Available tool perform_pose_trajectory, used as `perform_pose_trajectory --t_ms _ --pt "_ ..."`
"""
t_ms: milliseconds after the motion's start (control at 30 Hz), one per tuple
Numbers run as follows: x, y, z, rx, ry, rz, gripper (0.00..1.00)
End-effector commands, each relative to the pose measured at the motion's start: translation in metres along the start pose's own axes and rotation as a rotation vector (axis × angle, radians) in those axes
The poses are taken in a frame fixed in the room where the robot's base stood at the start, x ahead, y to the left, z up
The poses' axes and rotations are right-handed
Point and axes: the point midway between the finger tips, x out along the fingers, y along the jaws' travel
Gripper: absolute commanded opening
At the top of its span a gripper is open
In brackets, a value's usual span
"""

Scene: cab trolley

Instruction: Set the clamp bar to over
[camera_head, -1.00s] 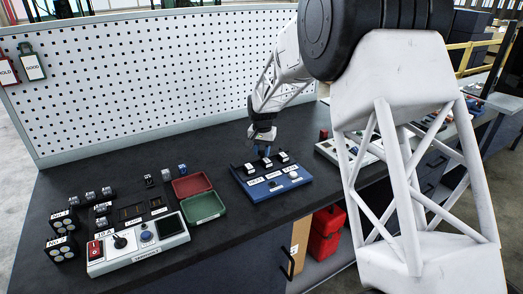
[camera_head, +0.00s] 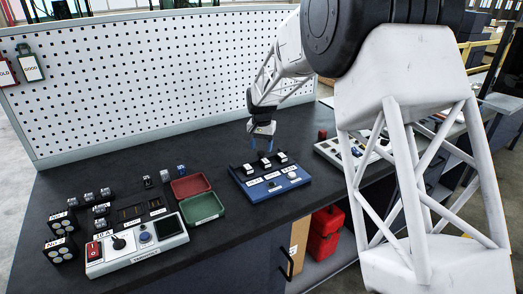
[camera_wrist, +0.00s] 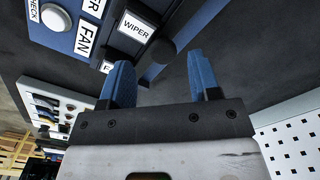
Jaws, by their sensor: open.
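My gripper (camera_head: 262,144) hangs above the back edge of a blue switch panel (camera_head: 262,189) on the bench. Its two blue fingers are apart with nothing between them, as the wrist view (camera_wrist: 160,75) also shows. The panel carries a row of white-topped black levers (camera_head: 265,163), a round white knob (camera_head: 292,175) and white labels. In the wrist view, the WIPER label (camera_wrist: 136,27), the FAN label (camera_wrist: 86,38) and a dark rounded part (camera_wrist: 160,52) show near the left finger. No part is labelled clamp bar, and I cannot tell which one it is.
A red tray (camera_head: 192,186) and a green tray (camera_head: 204,207) lie left of the panel. A grey control box (camera_head: 138,259) and several small dark blocks stand farther left. A pegboard (camera_head: 150,80) closes the back. Another switch panel (camera_head: 330,150) stands right, partly behind my arm.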

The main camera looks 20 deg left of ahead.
Motion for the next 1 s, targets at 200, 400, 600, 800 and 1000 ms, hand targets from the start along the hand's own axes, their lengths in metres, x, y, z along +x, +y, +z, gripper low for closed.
perform_pose_trajectory --t_ms 200,400,600,800,1000 --pt "-0.03 0.0 0.0 0.0 0.002 -0.001 0.57" --pt "-0.045 0.0 0.0 0.0 0.0 0.0 0.57" --pt "-0.05 0.0 0.0 0.0 0.0 0.0 0.57" --pt "-0.05 0.0 0.0 0.0 0.0 0.0 0.57" --pt "-0.055 0.007 0.002 0.001 0.003 -0.001 0.57"
